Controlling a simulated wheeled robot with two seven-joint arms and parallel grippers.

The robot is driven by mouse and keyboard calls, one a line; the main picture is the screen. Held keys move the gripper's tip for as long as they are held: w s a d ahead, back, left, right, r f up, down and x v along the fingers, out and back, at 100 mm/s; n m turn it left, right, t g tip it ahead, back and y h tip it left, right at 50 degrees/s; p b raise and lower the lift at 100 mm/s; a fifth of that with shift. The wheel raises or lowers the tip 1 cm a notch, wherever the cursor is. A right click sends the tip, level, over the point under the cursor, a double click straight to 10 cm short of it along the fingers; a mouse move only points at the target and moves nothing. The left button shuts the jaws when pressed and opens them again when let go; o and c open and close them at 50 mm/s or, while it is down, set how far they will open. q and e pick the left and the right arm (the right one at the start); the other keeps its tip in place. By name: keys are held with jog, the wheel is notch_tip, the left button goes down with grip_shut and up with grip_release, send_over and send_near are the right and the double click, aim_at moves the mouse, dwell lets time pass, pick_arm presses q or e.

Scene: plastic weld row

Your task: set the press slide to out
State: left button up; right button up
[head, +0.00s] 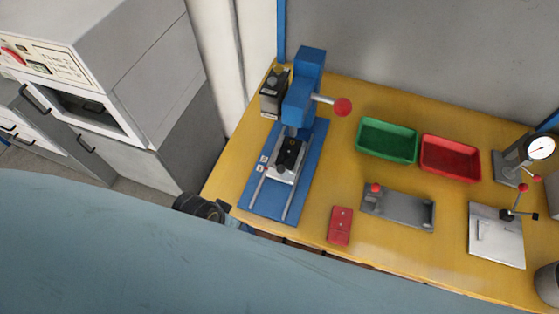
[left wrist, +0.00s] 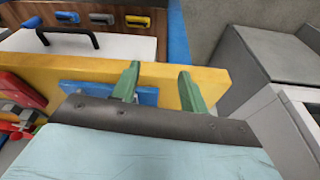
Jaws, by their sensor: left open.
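The blue press (head: 303,92) stands at the back left of the yellow table, with a red-knobbed lever at its right. Its slide (head: 278,174), a pale plate carrying a black block (head: 290,153), sits at or just in front of the press head. The front stretch of the two rails on the blue base (head: 270,208) is bare. My left gripper (head: 226,207) is just off the table's left front corner, mostly hidden, apart from the slide. In the left wrist view my left gripper (left wrist: 159,72) has its green fingers apart and empty, close to the yellow table edge.
A red box (head: 340,226), a grey fixture (head: 398,208), a green bin (head: 387,140) and a red bin (head: 450,157) lie right of the press. A grey machine cabinet (head: 150,80) stands left of the table. My pale blue body covers the bottom.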

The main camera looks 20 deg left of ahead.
pick_arm(q)
jog(key=w+d+r+h+p, duration=0.1)
jog(key=w+d+r+p, duration=0.15)
jog(key=r, duration=0.45)
notch_tip(320, 180, up, 8)
jog(key=g+y+p, duration=0.1)
jog(key=g, duration=0.2)
send_over(281, 167)
jog(key=shift+m, duration=0.3)
notch_tip(281, 167, down, 13)
jog(key=shift+r+b, duration=0.2)
jog(key=shift+b, duration=0.45)
grip_shut()
